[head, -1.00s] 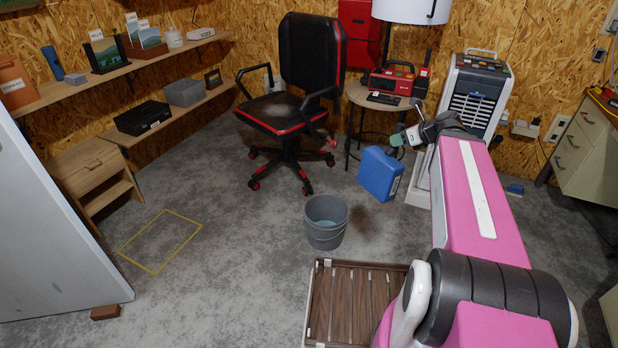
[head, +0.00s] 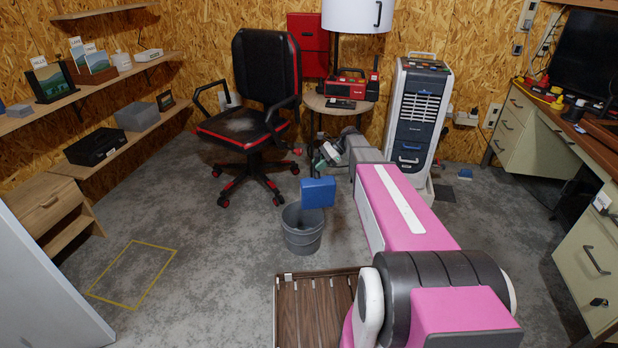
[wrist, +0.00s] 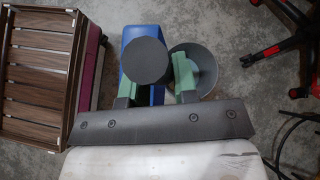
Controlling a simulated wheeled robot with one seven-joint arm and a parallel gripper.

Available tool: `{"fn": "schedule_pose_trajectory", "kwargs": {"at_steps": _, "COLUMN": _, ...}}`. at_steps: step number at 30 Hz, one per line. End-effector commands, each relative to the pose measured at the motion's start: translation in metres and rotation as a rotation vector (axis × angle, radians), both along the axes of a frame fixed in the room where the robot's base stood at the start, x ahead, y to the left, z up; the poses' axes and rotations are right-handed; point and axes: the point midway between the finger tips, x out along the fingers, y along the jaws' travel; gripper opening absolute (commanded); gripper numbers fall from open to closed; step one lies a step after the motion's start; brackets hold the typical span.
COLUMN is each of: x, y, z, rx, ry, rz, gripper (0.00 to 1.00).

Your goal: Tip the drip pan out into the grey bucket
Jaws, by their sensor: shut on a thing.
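The blue drip pan (head: 318,192) is in my gripper (head: 328,156), over the back right part of the bucket's rim in the head view. Its broad blue face shows; I cannot see what is inside it. In the wrist view the pan (wrist: 129,42) lies between and beyond the green fingers of my gripper (wrist: 156,85), partly hidden by a dark round part. The grey bucket (head: 302,240) stands upright on the floor. In the wrist view the bucket (wrist: 207,62) shows just right of the pan, partly behind a finger.
A wooden slatted crate (head: 290,315) is in front of the bucket, and it also shows in the wrist view (wrist: 35,75). An office chair (head: 262,95) stands behind the bucket, and an air cooler (head: 418,115) is at the back right. Floor left of the bucket is clear, with a yellow outline (head: 135,273).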

Motion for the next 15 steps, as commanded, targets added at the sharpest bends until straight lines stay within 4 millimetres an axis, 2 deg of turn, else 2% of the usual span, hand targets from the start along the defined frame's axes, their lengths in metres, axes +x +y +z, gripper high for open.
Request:
{"fn": "schedule_pose_trajectory", "kwargs": {"at_steps": 1, "x": 0.023, "y": 0.006, "z": -0.020, "rx": 0.003, "ry": -0.014, "rz": 0.079, "gripper": 0.00}}
{"fn": "schedule_pose_trajectory", "kwargs": {"at_steps": 6, "x": 0.050, "y": 0.021, "z": -0.068, "rx": 0.018, "ry": -0.069, "rz": 0.312, "gripper": 0.00}}
{"fn": "schedule_pose_trajectory", "kwargs": {"at_steps": 9, "x": 0.060, "y": 0.027, "z": -0.088, "rx": 0.028, "ry": -0.093, "rz": 0.411, "gripper": 0.00}}
{"fn": "schedule_pose_trajectory", "kwargs": {"at_steps": 15, "x": 0.069, "y": 0.035, "z": -0.111, "rx": 0.043, "ry": -0.122, "rz": 0.522, "gripper": 0.00}}
